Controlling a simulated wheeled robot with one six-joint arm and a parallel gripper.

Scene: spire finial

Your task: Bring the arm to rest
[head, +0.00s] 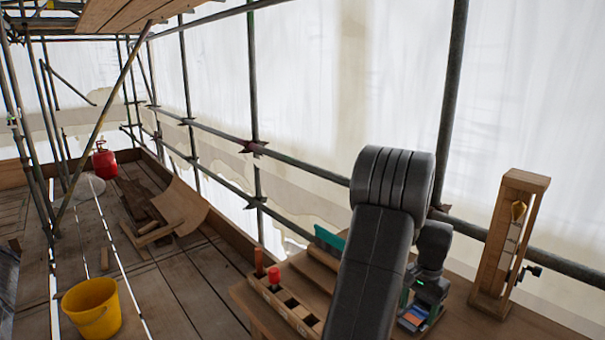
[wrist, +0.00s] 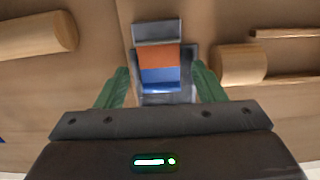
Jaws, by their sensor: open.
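My gripper (head: 424,300) hangs low over the wooden bench (head: 462,318), at the end of my arm, which fills the middle of the head view. In the wrist view its two green fingers (wrist: 160,85) are apart, one on each side of a small grey holder (wrist: 157,33) with an orange and blue block (wrist: 159,68) in it. I cannot tell whether the fingers touch it. The block also shows below the gripper in the head view (head: 412,318).
A wooden rack (head: 297,312) with a red-topped item (head: 274,275) and a teal item (head: 328,238) lie left of my arm. A tall wooden frame (head: 520,185) with a gold piece (head: 518,210) stands right. A yellow bucket (head: 92,307) stands on the plank floor. Scaffold poles run behind the bench.

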